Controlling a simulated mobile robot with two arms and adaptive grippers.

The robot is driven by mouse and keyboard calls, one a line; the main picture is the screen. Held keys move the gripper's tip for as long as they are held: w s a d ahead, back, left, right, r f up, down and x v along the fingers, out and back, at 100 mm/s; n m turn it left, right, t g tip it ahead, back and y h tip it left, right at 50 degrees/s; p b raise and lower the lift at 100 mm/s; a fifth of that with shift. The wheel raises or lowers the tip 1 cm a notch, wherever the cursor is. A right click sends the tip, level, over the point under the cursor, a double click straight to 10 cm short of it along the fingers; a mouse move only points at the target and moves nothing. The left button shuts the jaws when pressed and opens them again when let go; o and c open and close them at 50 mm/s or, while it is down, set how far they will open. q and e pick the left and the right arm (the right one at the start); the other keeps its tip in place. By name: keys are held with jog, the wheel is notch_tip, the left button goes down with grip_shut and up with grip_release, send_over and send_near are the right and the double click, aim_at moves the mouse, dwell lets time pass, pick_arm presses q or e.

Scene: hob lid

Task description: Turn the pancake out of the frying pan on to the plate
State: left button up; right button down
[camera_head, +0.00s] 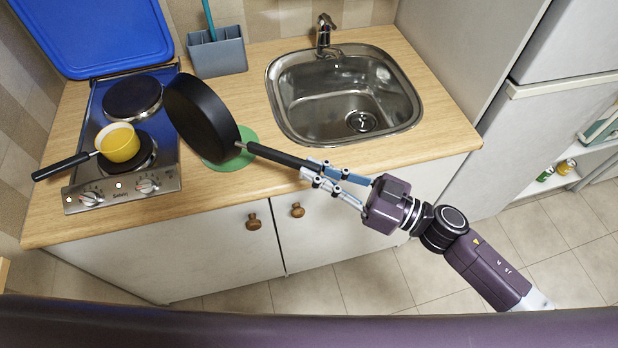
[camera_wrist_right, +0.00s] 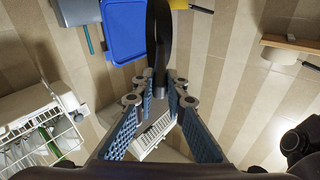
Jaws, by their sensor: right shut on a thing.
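The black frying pan (camera_head: 200,118) is held in the air, tipped steeply on its side, above the green plate (camera_head: 234,162). It covers much of the plate. My right gripper (camera_head: 312,170) is shut on the pan's dark handle (camera_head: 280,157), in front of the sink. In the right wrist view the fingers (camera_wrist_right: 160,103) close around the handle, and the pan (camera_wrist_right: 159,35) shows nearly edge-on. No pancake shows in either view; I cannot tell whether one is in the pan or behind it. My left gripper is not in view.
Left of the pan is a hob (camera_head: 170,182) with its blue lid (camera_head: 98,32) raised. A yellow saucepan (camera_head: 119,145) sits on its front plate, handle pointing left. Behind stands a grey holder (camera_head: 217,55) with a teal-handled tool. A sink (camera_head: 345,95) is at the right.

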jog(key=w+m, duration=0.1)
jog(key=m, duration=0.1)
jog(key=w+d+f+m+t, duration=0.1)
jog(key=m, duration=0.1)
jog(key=w+d+m, duration=0.1)
jog(key=m, duration=0.1)
jog(key=shift+w+f+t, duration=0.1)
jog(key=shift+f+t, duration=0.2)
jog(key=shift+f, duration=0.05)
jog(key=shift+p, duration=0.3)
dwell(0.6)
notch_tip(320, 180, up, 9)
jog(key=p, duration=0.8)
jog(key=shift+p, duration=0.4)
